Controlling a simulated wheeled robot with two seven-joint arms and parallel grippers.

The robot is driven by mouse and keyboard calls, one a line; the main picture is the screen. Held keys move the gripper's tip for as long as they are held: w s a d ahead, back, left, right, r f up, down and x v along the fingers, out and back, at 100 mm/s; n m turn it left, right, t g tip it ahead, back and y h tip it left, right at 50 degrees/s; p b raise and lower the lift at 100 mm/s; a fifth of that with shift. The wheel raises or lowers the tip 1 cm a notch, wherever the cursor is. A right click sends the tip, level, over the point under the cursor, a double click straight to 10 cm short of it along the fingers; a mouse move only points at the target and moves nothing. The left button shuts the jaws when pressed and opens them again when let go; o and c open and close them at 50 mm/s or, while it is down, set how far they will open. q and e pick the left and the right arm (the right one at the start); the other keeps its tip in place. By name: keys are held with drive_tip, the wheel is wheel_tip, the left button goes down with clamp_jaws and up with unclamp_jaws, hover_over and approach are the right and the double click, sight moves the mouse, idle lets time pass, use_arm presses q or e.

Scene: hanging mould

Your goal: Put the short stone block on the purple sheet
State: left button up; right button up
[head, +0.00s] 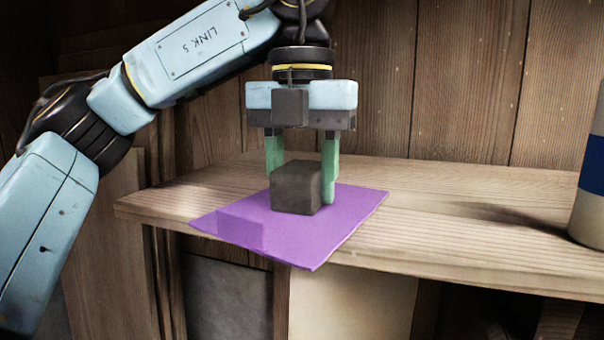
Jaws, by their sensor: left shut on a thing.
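The short stone block (293,190) is a dark grey, roughly cube-shaped piece over the purple sheet. My left gripper (302,172) points straight down, with its green fingers on either side of the block, and is shut on it. The block stands upright; I cannot tell whether its underside touches the sheet. The purple sheet (318,243) lies flat on the wooden shelf, and its front corner reaches the shelf's front edge. My right gripper is out of view.
The wooden shelf (465,237) is mostly bare to the right of the sheet. A beige cylinder with a blue band (592,205) stands at the right edge of the picture. A plank wall (440,80) closes off the back.

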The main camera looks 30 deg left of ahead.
sight(301, 166)
use_arm(q)
drive_tip(key=shift+s+d, duration=0.1)
drive_tip(key=shift+s, duration=0.05)
drive_tip(key=shift+f, duration=0.2)
drive_tip(key=o, duration=1.2)
drive_tip(key=shift+o, duration=0.2)
drive_tip(key=shift+r, duration=0.2)
wheel_tip(301, 166, up, 12)
